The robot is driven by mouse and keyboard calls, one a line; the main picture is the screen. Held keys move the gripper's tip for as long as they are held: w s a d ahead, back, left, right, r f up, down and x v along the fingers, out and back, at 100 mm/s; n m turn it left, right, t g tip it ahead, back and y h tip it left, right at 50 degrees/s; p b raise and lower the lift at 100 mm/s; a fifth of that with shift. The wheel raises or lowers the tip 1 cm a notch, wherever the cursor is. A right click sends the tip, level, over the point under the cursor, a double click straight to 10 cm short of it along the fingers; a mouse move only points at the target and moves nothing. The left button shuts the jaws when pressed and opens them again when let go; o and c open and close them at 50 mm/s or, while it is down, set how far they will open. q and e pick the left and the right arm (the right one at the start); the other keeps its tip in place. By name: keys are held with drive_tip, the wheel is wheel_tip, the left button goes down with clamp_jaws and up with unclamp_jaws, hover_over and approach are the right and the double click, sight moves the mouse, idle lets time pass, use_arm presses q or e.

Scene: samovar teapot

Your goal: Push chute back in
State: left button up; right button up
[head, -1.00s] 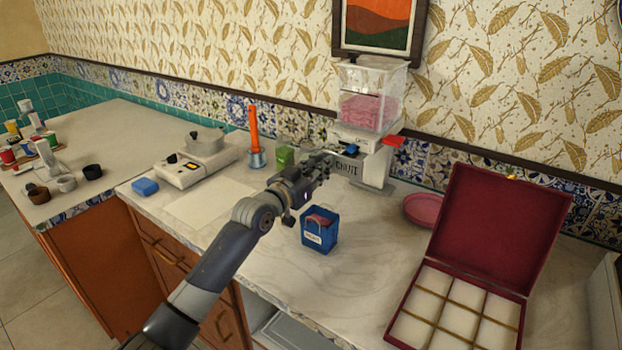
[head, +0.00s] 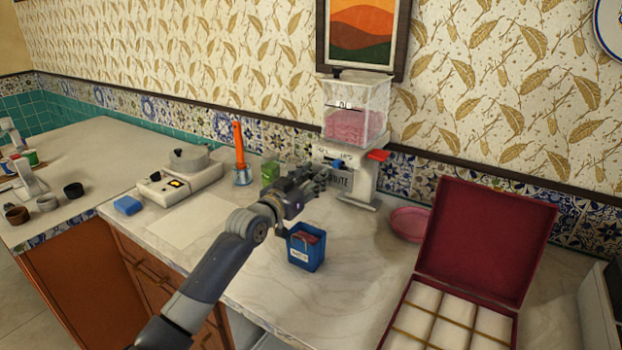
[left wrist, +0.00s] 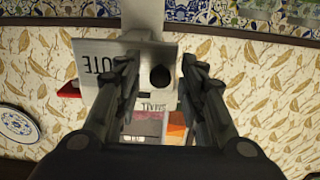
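The dispenser (head: 357,118) stands against the back wall, with a clear hopper of pink contents, a blue knob (head: 337,164) and a red lever (head: 378,155). Its chute plate (head: 342,184), lettered "CHUTE", shows low on its front, partly hidden by my left gripper (head: 318,178). The left wrist view shows the plate (left wrist: 97,60) upside down, with a dark round spot beside the lettering. My left gripper also shows there (left wrist: 158,70); its fingers are apart with nothing held, in front of the plate. I cannot tell whether they touch it. My right gripper is not in view.
A blue box (head: 306,250) stands below my left gripper. A pink dish (head: 409,224) and an open red case (head: 480,240) are to the right. A green box (head: 270,173), an orange stick in a holder (head: 239,150) and a burner with a pot (head: 180,185) stand left.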

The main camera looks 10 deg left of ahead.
use_arm(q)
drive_tip(key=shift+s, duration=0.1)
drive_tip(key=v, duration=1.1)
drive_tip(key=shift+s+a, duration=0.15)
drive_tip(key=shift+s, duration=0.25)
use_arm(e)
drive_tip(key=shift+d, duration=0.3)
